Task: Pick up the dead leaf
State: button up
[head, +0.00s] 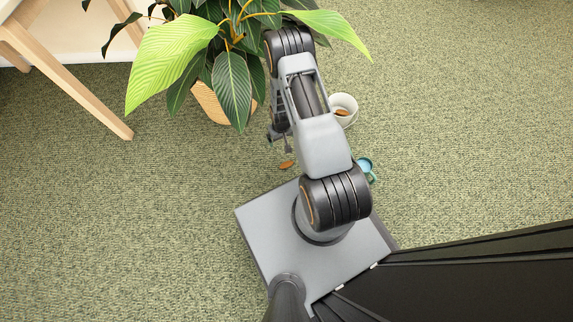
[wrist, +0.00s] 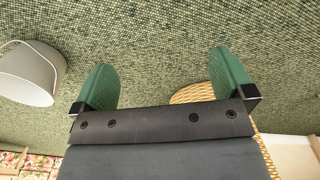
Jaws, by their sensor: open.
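A small orange-brown dead leaf (head: 286,164) lies on the green carpet just in front of my base in the head view. My gripper (head: 284,143) is partly hidden by my arm and shows a little behind the leaf, apart from it. The leaf does not show in the wrist view.
A potted plant in a woven basket (head: 211,104) stands behind the gripper; the basket (wrist: 195,93) shows beside a finger. A white bucket (head: 352,101) with something brown inside stands right, also in the wrist view (wrist: 28,75). A teal mug (head: 365,164) is near my base.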

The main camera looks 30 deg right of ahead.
notch_tip(320, 180, down, 6)
jog(key=s, duration=0.3)
jog(key=b, duration=0.4)
send_over(286, 163)
notch_tip(286, 163, down, 8)
jog(key=shift+w, duration=0.15)
jog(key=shift+f+b, duration=1.7)
jog(key=shift+f, duration=1.2)
jog(key=c, duration=0.9)
